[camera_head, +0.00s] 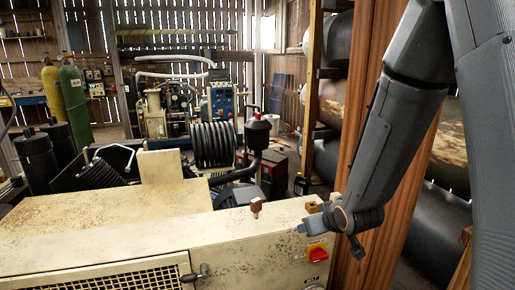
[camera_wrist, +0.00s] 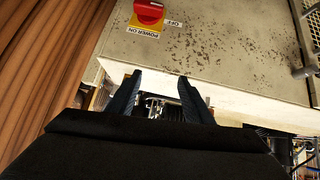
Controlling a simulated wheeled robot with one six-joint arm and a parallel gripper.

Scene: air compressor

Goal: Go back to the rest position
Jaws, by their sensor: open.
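My gripper (camera_wrist: 160,90) is open and empty in the wrist view, its two dark fingers apart. In the head view my gripper (camera_head: 307,227) is at the right end of the cream compressor housing (camera_head: 130,225), close to its top edge. A red rotary switch (camera_head: 317,254) on a yellow plate sits on the housing's front face, just below the gripper. The switch also shows at the top of the wrist view (camera_wrist: 148,13), with POWER ON and OFF labels. The fingers look apart from the switch.
A wooden post (camera_head: 370,130) stands right behind my arm, with rusty tanks (camera_head: 440,135) beyond it. A small brown-topped valve (camera_head: 256,206) stands on the housing left of my gripper. Green (camera_head: 74,105) and yellow (camera_head: 52,92) cylinders stand at the far left.

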